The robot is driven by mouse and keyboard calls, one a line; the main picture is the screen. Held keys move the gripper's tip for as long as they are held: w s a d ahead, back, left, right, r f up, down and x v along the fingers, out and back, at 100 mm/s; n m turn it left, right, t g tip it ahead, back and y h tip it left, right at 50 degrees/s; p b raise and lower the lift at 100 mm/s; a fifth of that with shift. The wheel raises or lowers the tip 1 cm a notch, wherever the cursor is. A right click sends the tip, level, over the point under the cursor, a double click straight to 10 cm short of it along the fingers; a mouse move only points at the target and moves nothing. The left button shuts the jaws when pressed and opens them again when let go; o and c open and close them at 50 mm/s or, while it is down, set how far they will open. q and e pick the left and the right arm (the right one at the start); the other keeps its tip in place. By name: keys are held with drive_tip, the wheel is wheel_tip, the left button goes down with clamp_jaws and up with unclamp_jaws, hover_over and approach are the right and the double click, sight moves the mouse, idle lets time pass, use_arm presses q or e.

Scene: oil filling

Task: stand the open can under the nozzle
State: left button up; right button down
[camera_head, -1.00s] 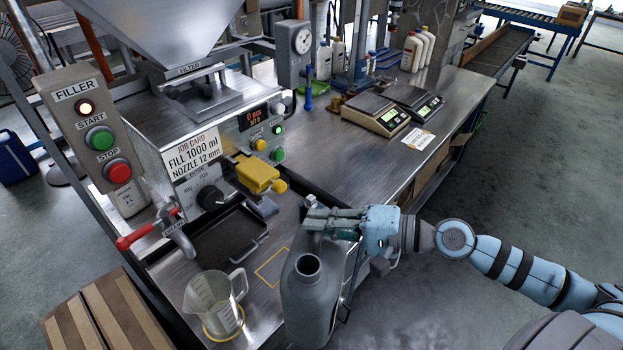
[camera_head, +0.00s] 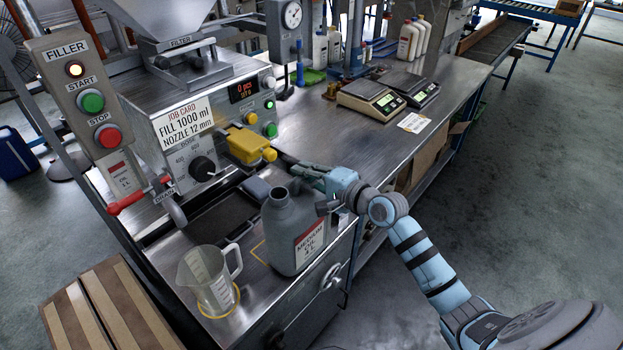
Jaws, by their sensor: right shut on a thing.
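The open grey can (camera_head: 293,240), with a red-and-white medium oil label, is upright at the front edge of the filler bench. Its round mouth is uncapped. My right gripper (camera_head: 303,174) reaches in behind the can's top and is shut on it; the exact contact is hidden. I cannot tell whether the can's base touches the bench. A yellow block (camera_head: 246,146) sticks out from the filler front, behind and left of the can; no nozzle tip shows clearly. My left gripper is not in view.
A clear measuring jug (camera_head: 210,280) stands left of the can. A dark drip tray (camera_head: 222,222) lies behind it, near the red drain lever (camera_head: 127,203). Scales (camera_head: 371,102) stand farther back on the steel bench (camera_head: 335,140). A wooden crate (camera_head: 105,310) is at lower left.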

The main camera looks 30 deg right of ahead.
drive_tip(key=r+b+x, duration=0.1)
drive_tip(key=b+x, duration=0.2)
drive_tip(key=x, duration=0.4)
drive_tip(key=shift+w+a+b, duration=0.3)
drive_tip(key=shift+w, duration=0.05)
drive_tip(key=shift+f, duration=0.1)
drive_tip(key=c, duration=1.5)
unclamp_jaws()
drive_tip(key=shift+c, duration=0.2)
drive_tip(key=shift+s, duration=0.1)
